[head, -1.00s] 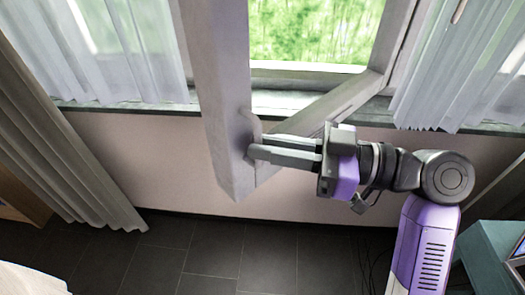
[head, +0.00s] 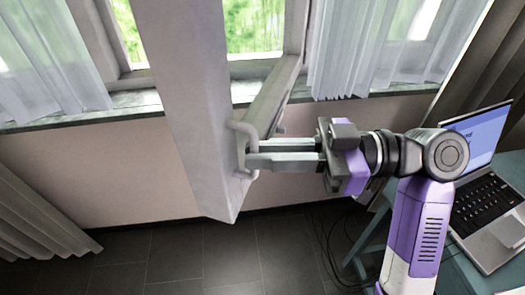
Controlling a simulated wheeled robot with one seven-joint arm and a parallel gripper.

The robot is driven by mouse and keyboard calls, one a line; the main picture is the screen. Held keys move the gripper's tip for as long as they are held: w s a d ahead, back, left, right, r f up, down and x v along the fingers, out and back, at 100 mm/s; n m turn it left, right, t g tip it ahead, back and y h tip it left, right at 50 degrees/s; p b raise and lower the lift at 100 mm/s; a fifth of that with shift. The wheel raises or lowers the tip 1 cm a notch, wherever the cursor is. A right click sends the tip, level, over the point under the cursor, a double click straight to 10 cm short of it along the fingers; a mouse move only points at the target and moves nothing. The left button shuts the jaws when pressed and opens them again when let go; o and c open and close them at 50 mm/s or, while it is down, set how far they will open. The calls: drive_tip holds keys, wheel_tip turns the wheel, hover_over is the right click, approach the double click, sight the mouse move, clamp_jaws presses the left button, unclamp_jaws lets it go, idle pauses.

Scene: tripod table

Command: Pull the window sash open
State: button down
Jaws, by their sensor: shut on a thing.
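The window sash (head: 200,130) is a grey-white frame that stands swung out into the room, its near edge toward me. A grey bow handle (head: 243,150) sits on the sash's side near its lower end. My gripper (head: 250,160) comes from the right with its two long fingers shut on the handle. Behind the sash, the window opening (head: 255,30) shows green trees outside. The bottom rail of the sash (head: 272,100) runs back toward the window frame at the right.
White curtains hang left (head: 45,60) and right (head: 385,50) of the window, above a dark sill (head: 80,118). A laptop (head: 485,200) stands on a teal table (head: 465,270) at the right, close to my arm. Dark floor tiles (head: 210,255) below are clear.

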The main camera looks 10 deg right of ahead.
drive_tip(key=shift+w+d+r, duration=0.1)
drive_tip(key=shift+w+d, duration=0.2)
drive_tip(key=c, duration=1.5)
unclamp_jaws()
drive_tip(key=shift+a, duration=0.1)
drive_tip(key=s+d, duration=0.1)
drive_tip(key=d, duration=0.6)
drive_tip(key=shift+s+d, duration=0.25)
drive_tip(key=shift+d, duration=0.15)
